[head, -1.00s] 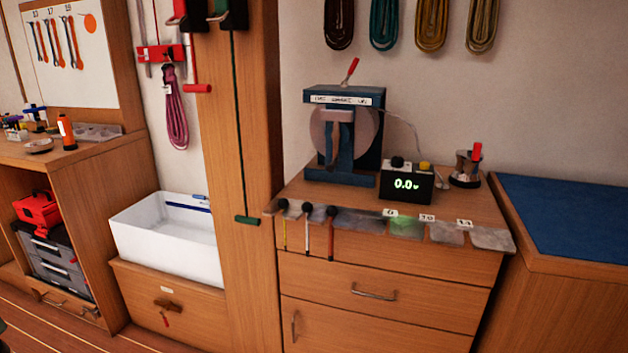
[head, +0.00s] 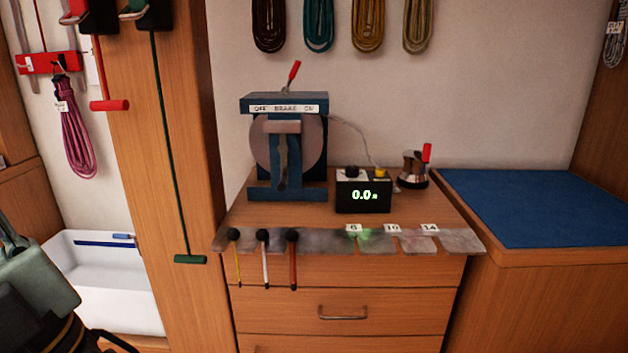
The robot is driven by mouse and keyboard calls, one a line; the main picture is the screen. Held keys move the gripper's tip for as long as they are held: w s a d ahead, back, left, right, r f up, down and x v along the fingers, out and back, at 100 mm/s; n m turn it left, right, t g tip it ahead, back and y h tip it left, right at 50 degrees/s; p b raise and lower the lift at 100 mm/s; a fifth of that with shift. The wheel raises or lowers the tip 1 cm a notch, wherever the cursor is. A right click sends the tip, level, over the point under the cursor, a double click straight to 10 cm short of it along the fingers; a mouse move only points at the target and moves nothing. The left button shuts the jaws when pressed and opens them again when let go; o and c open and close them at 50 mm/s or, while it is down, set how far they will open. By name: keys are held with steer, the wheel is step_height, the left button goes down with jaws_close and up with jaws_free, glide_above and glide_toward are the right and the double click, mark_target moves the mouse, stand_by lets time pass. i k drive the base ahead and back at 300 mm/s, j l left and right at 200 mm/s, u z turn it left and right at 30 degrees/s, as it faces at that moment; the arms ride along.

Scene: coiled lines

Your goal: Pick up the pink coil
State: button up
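The pink coil (head: 75,128) hangs on the white wall at the left, below a red bracket (head: 48,62). It is a long looped bundle with a small white tag near its top. Part of my arm (head: 35,295) shows at the lower left, below the coil and apart from it in the picture. My gripper's fingers cannot be made out in the head view.
A wooden post (head: 175,180) with a red and a green pull handle stands right of the coil. A white basin (head: 105,290) lies below. A drawer cabinet (head: 400,290) carries a blue brake device (head: 285,190) and a display box (head: 363,195). Several other coils hang above.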

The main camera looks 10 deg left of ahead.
mark_target(76, 150)
steer(key=j+z, duration=0.45)
steer(key=j, duration=0.75)
steer(key=j+z, duration=0.1)
steer(key=j, duration=0.5)
steer(key=k+j+z, duration=0.1)
steer(key=j, duration=1.1)
steer(key=k+j, duration=0.15)
steer(key=j, duration=1.05)
steer(key=k+j, duration=0.15)
steer(key=j, duration=0.45)
steer(key=i+j, duration=0.15)
steer(key=i, duration=0.35)
